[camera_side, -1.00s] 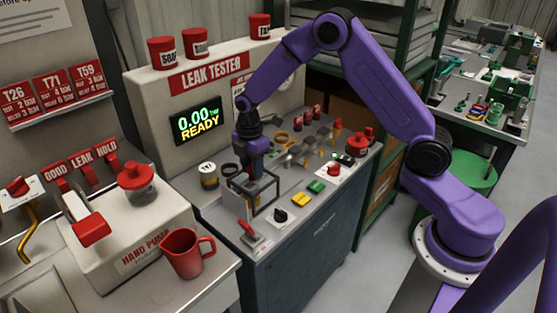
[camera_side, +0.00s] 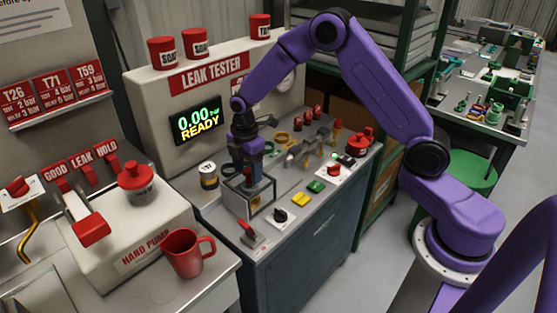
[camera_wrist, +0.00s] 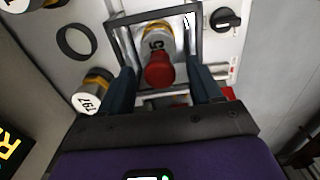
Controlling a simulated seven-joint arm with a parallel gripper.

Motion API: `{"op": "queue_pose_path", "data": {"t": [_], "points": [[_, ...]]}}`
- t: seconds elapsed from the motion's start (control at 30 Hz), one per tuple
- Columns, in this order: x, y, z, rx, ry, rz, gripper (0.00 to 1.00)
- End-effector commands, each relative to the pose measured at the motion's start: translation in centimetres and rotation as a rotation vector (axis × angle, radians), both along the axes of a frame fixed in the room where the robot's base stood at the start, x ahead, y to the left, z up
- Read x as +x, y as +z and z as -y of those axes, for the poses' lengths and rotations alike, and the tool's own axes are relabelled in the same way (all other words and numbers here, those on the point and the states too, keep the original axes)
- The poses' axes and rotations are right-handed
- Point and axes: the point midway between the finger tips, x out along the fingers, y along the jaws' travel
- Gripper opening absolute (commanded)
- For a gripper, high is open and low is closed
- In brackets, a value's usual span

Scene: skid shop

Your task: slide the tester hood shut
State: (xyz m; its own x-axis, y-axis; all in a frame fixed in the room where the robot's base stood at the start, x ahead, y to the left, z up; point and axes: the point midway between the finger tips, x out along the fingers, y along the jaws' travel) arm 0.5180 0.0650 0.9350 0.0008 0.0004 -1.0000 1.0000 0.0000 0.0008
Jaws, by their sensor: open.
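The tester hood (camera_side: 262,209) is a clear box with a dark frame on the bench in front of the leak tester (camera_side: 150,95). In the wrist view its dark frame (camera_wrist: 150,15) shows at the top. A part with a red top and yellow band (camera_wrist: 160,70) stands within or just beside the frame; its red top also shows in the side view. My gripper (camera_wrist: 161,80) is open, one finger on each side of the red top, with its fingertips close to the frame's sides. Contact cannot be told. In the side view my gripper (camera_side: 240,172) is at the hood's back left.
A yellow-banded canister (camera_side: 208,176) stands left of the hood. A black knob (camera_side: 280,214), a red-handled lever (camera_side: 248,230), and yellow (camera_side: 299,200) and green (camera_side: 316,186) buttons lie in front and to the right. A dark ring (camera_wrist: 76,41) lies nearby.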

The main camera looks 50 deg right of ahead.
Motion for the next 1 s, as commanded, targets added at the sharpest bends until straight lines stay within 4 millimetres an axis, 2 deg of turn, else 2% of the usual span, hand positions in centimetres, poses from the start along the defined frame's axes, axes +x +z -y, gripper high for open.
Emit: {"op": "queue_pose_path", "data": {"t": [1.0], "points": [[0.0, 6.8, 0.0, 0.000, 0.001, 0.000, 0.64]]}}
